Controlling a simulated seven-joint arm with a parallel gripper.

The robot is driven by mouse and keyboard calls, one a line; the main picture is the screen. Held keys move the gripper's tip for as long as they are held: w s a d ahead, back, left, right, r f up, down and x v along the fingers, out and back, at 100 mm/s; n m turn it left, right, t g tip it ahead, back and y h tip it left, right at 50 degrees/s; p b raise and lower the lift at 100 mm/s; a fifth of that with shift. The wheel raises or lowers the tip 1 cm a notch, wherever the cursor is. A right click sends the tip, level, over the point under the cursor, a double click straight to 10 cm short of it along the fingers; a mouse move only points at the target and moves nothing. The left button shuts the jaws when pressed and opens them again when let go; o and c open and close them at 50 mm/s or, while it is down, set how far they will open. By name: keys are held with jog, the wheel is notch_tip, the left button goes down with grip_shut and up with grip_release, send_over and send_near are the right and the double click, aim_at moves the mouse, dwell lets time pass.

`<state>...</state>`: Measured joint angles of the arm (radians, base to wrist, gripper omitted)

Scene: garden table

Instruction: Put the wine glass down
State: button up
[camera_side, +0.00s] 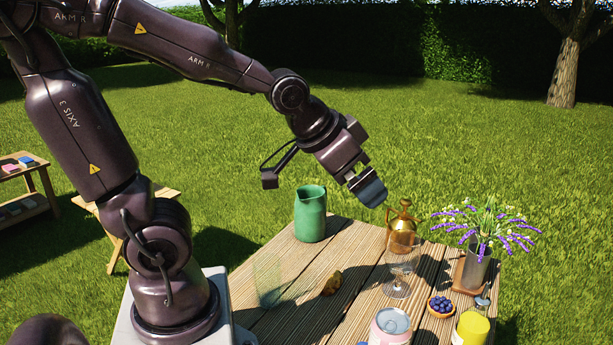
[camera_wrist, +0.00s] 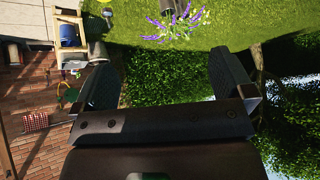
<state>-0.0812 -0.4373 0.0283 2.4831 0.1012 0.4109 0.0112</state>
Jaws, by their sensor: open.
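The wine glass (camera_side: 401,260) is clear and stands upright on the slatted wooden table, in front of a brass jug. My gripper (camera_side: 376,196) is above and behind the glass in the side view, apart from it. In the wrist view my gripper (camera_wrist: 165,82) has its two dark fingers spread wide with nothing between them. I cannot make out the wine glass in the wrist view.
On the table (camera_side: 300,325) are a green pitcher (camera_side: 310,214), brass jug (camera_side: 400,215), brown lump (camera_side: 332,283), faint clear glass (camera_side: 267,281), pink can (camera_side: 390,328), berry bowl (camera_side: 441,306), yellow jar (camera_side: 471,329) and lavender vase (camera_side: 474,268). Bare planks lie left of the wine glass.

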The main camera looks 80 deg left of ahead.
jog(key=s+d+r+g+h, duration=0.1)
jog(key=s+d+r+g, duration=0.1)
jog(key=s, duration=0.6)
jog(key=shift+s+d+r, duration=0.15)
jog(key=shift+s+d, duration=0.2)
jog(key=shift+d, duration=0.55)
